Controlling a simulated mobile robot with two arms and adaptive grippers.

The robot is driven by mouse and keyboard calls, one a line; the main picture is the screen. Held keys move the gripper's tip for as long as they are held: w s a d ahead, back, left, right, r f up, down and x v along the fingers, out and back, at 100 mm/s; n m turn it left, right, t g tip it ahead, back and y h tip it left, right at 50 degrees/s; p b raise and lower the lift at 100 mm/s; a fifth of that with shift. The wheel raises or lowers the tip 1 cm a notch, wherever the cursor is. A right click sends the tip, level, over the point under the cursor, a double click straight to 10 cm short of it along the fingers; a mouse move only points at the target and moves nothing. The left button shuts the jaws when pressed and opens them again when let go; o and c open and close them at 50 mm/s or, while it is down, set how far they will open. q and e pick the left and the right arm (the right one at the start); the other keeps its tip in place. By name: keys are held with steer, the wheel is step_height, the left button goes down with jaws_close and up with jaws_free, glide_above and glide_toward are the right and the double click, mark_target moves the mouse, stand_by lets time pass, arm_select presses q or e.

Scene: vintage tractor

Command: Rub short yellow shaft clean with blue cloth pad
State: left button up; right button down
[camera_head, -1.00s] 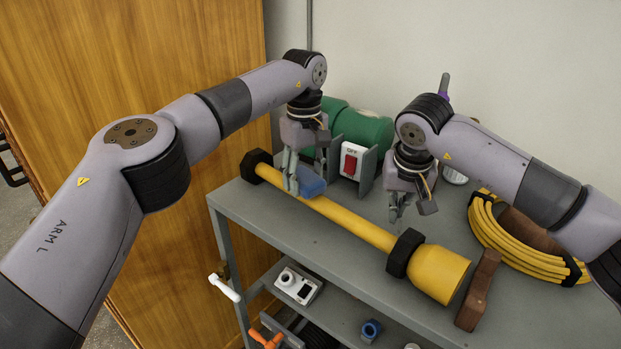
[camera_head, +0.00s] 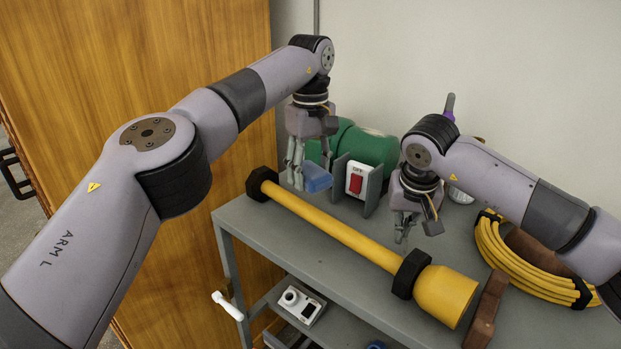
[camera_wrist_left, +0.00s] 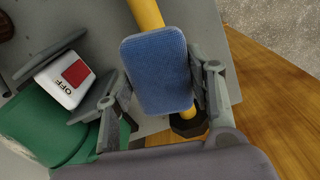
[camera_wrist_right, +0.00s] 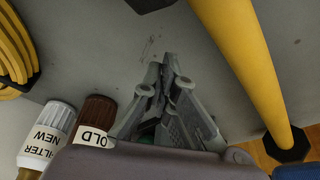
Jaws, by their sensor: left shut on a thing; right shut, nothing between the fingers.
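The short yellow shaft (camera_head: 335,228) lies on the grey bench top, with a black hexagonal collar at its far left end and another near its wide yellow right end. My left gripper (camera_head: 296,182) is shut on the blue cloth pad (camera_head: 317,178). In the left wrist view the pad (camera_wrist_left: 157,70) sits between the fingers and covers part of the shaft (camera_wrist_left: 146,14). The pad appears raised above the shaft in the head view. My right gripper (camera_head: 403,238) is shut and empty behind the shaft; its closed fingers (camera_wrist_right: 166,75) show in the right wrist view.
A green cylinder (camera_head: 368,145) and a red OFF switch (camera_head: 356,182) stand behind the shaft. A coiled yellow hose (camera_head: 500,254) and brown block (camera_head: 485,312) are at the right. Two labelled bottles (camera_wrist_right: 45,135) (camera_wrist_right: 95,122) stand near my right gripper.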

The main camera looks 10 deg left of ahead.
arm_select(q)
steer(key=shift+r, duration=0.1)
arm_select(e)
steer(key=shift+r, duration=0.1)
